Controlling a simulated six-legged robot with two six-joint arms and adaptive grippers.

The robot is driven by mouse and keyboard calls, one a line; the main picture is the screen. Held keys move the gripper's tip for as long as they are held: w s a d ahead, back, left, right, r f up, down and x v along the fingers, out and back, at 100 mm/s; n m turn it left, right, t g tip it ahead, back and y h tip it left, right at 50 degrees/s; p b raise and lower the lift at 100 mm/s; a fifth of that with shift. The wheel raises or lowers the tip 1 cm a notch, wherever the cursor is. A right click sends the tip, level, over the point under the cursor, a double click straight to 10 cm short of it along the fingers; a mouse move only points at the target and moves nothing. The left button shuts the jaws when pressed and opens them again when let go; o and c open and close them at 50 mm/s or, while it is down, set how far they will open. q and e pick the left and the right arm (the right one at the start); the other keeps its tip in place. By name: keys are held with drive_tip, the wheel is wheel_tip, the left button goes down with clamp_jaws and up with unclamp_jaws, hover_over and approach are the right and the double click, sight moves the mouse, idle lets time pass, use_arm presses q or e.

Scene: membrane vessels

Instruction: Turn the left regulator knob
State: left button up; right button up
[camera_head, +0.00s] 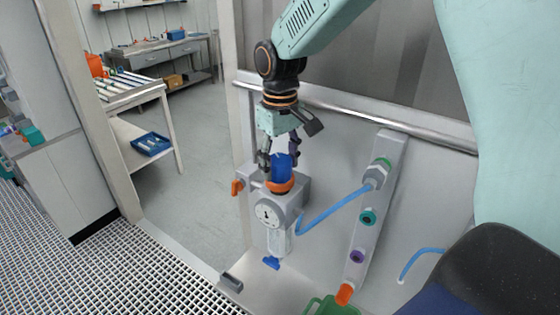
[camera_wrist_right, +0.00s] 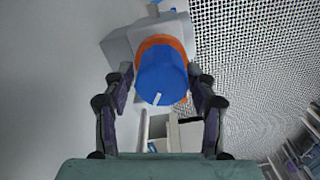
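The regulator with the blue knob (camera_head: 283,168) stands in the middle of the head view. It has an orange ring (camera_head: 280,186) under the knob, a round gauge (camera_head: 268,213) and a clear bowl (camera_head: 277,242). My right gripper (camera_head: 279,160) is over the knob from above. In the right wrist view the knob (camera_wrist_right: 162,78), with a white mark on its face, lies between the two fingertips (camera_wrist_right: 160,80). The fingers are spread on both sides of it, with a narrow gap at the left; contact on the right cannot be told. My left gripper is not in view.
A blue hose (camera_head: 335,208) runs from the regulator to a grey manifold (camera_head: 375,190) on the right. An orange lever (camera_head: 237,188) sticks out at the left. A metal rail (camera_head: 350,113) crosses behind the arm. A green container (camera_head: 330,307) is at the bottom.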

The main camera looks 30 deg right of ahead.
sight(278, 158)
drive_tip(key=shift+w+a, duration=0.15)
drive_tip(key=c, duration=0.7)
drive_tip(key=shift+n, duration=0.7)
drive_tip(key=shift+c, duration=0.2)
drive_tip(key=o, duration=1.1)
drive_tip(key=shift+o, duration=0.2)
wheel_tip(278, 158, up, 12)
